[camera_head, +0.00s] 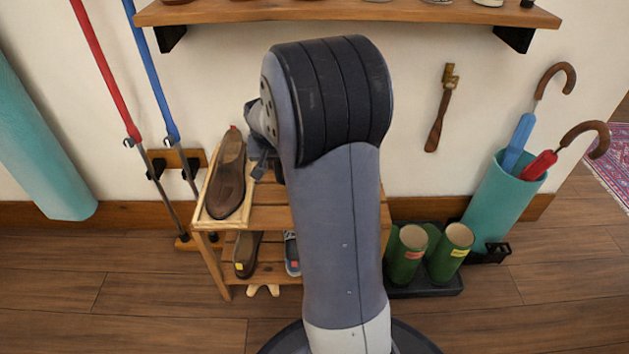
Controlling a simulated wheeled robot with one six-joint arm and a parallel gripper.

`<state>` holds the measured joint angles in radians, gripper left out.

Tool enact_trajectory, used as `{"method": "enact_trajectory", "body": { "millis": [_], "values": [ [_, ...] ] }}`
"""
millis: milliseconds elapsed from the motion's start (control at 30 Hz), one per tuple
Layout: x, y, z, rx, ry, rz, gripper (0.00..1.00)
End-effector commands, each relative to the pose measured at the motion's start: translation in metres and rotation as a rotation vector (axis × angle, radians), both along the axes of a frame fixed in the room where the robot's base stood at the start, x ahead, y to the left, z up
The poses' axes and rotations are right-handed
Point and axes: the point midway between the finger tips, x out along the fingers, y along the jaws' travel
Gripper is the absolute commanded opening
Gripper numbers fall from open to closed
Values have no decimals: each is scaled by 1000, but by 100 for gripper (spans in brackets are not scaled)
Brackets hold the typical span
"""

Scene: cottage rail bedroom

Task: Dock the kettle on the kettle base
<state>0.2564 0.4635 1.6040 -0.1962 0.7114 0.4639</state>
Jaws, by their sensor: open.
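Neither the kettle nor the kettle base shows in the head view. My gripper (260,169) is mostly hidden behind my own arm, and only a small dark part of it shows. It is open, close to the right of a brown shoe (228,180) at the top of a wooden shoe rack (270,216). I see nothing held in the visible part.
Green boots (407,256) stand on a black tray (428,288) right of the rack. A teal umbrella stand (497,205) is farther right. Red (103,65) and blue (150,70) poles lean at left. A wall shelf (240,12) crosses the top. The front floor is clear.

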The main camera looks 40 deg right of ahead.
Motion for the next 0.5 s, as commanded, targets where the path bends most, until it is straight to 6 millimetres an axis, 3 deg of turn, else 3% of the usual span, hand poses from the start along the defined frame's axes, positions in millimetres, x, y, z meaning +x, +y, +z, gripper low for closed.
{"method": "enact_trajectory", "body": {
  "millis": [233, 500],
  "values": [
    [1, -1, -4, 0, 0, 0, 45],
    [1, -1, -3, 0, 0, 0, 24]
  ]
}}
